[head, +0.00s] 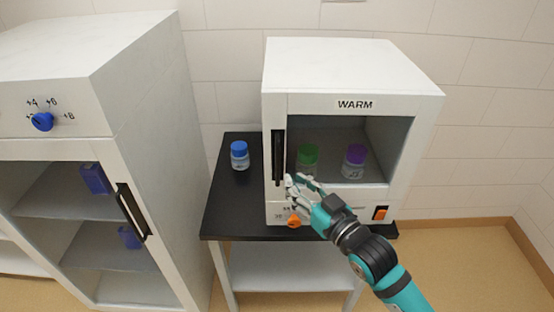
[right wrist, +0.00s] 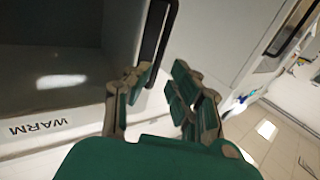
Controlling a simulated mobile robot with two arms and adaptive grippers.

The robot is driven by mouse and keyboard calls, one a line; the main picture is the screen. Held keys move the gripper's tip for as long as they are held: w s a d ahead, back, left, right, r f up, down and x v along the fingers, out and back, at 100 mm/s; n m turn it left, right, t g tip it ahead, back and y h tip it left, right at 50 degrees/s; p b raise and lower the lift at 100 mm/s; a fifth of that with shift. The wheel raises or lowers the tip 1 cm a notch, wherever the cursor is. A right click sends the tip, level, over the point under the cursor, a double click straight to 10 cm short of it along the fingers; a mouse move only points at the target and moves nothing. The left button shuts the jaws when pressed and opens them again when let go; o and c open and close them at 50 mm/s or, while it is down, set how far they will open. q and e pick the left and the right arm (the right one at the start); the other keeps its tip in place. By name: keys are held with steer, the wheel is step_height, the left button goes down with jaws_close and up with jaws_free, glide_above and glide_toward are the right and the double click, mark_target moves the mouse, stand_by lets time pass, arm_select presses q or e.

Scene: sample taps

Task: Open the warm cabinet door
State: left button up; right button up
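The warm cabinet (head: 335,62) is a white box labelled WARM, standing on a black-topped table. Its door (head: 354,191) has a large window and looks shut. A black vertical handle (head: 279,157) is on the door's left side; the handle also shows in the right wrist view (right wrist: 153,42). My right gripper (head: 296,182) is in front of the handle's lower end. In the right wrist view its fingers (right wrist: 158,86) are apart, with the handle's end close to the gap. I cannot tell whether they touch it. My left gripper is not in view.
A green-capped bottle (head: 307,158) and a purple-capped bottle (head: 354,161) show through the window. A blue-capped bottle (head: 239,156) stands on the black tabletop (head: 224,199) left of the cabinet. An orange knob (head: 294,221) sits below the door. A larger white cabinet (head: 150,110) stands at the left.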

mark_target(279, 165)
steer(key=p+x, duration=0.1)
steer(key=x, duration=0.7)
steer(key=shift+w+a, duration=0.1)
steer(key=shift+w, duration=0.05)
jaws_close()
